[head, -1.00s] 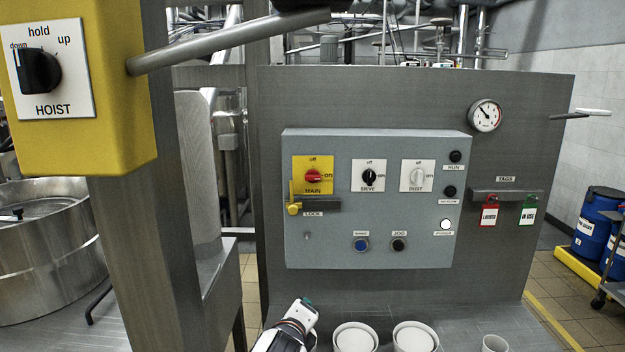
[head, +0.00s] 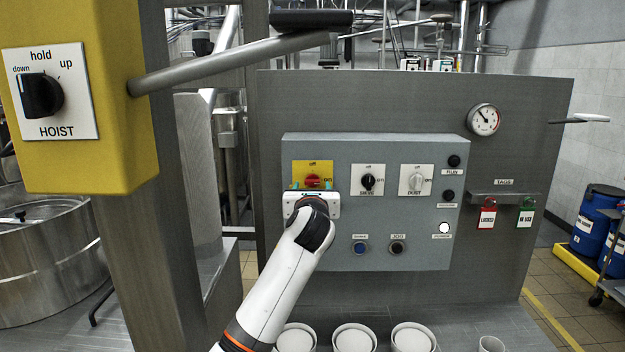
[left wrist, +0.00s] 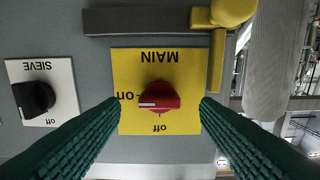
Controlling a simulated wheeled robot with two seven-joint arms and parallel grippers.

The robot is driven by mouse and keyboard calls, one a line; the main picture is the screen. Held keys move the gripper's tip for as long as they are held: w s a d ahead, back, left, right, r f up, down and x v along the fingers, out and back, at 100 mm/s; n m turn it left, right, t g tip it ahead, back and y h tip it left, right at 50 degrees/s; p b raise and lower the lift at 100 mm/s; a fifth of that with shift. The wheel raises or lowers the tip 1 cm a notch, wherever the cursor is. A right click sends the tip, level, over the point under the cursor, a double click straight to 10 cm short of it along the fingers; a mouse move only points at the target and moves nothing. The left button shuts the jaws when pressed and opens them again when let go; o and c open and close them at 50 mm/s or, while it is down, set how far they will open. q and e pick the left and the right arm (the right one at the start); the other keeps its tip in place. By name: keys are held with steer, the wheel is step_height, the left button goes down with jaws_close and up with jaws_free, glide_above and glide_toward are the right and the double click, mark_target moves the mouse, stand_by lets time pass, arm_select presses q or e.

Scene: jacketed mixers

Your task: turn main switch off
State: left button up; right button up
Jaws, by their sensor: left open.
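The red main switch knob (head: 313,181) sits on a yellow plate (head: 320,166) at the upper left of the grey control box. In the left wrist view, which is upside down, the knob (left wrist: 160,96) has its white mark pointing toward "on". My left gripper (head: 312,187) is in front of the plate's lower part. In the left wrist view its two green-padded fingers (left wrist: 160,101) are open, one on each side of the knob, with visible gaps. My right gripper is not in view.
The black sieve knob (head: 368,182) and white dust knob (head: 416,182) are to the right on the control box (head: 400,230). The yellow hoist box (head: 120,100) stands at the left. White tubs (head: 354,338) stand below.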

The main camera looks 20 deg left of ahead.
mark_target(312, 184)
arm_select(q)
steer(key=shift+x, duration=1.6)
steer(key=c, duration=1)
steer(key=shift+p, duration=0.3)
